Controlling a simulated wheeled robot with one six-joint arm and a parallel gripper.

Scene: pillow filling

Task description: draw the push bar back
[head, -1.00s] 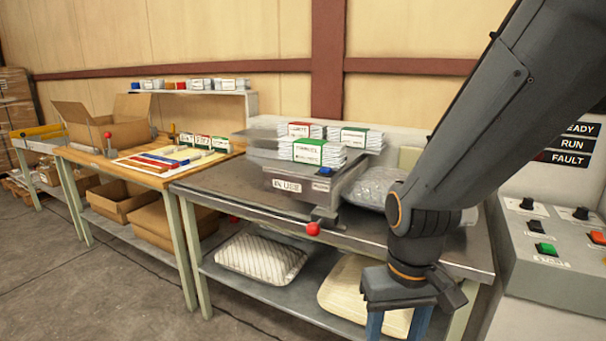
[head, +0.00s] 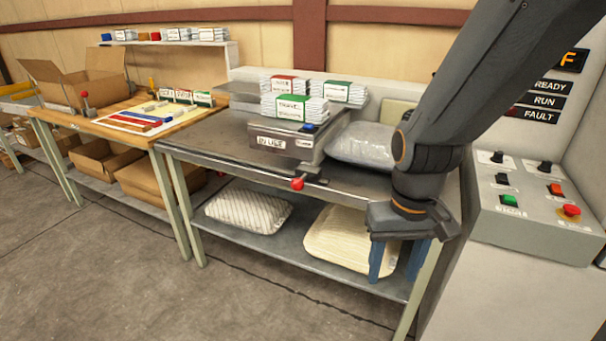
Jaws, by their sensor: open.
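A grey metal block labelled "IN USE" (head: 278,142) stands on the metal bench. A short dark arm with a red ball knob (head: 297,184) sticks out from its lower right, at the bench's front edge. I cannot tell for certain which part is the push bar. My gripper (head: 398,262) hangs to the right of the knob, pointing down, its two blue fingers apart with nothing between them. In the picture it overlaps the bench's front right and lower shelf. It is clear of the knob.
Green- and red-banded packs (head: 294,106) sit by the block. A clear bag (head: 362,144) lies right of it, partly behind my arm. Filled pillows (head: 349,240) lie on the lower shelf (head: 290,255). A control panel (head: 530,215) stands at right. The floor in front is clear.

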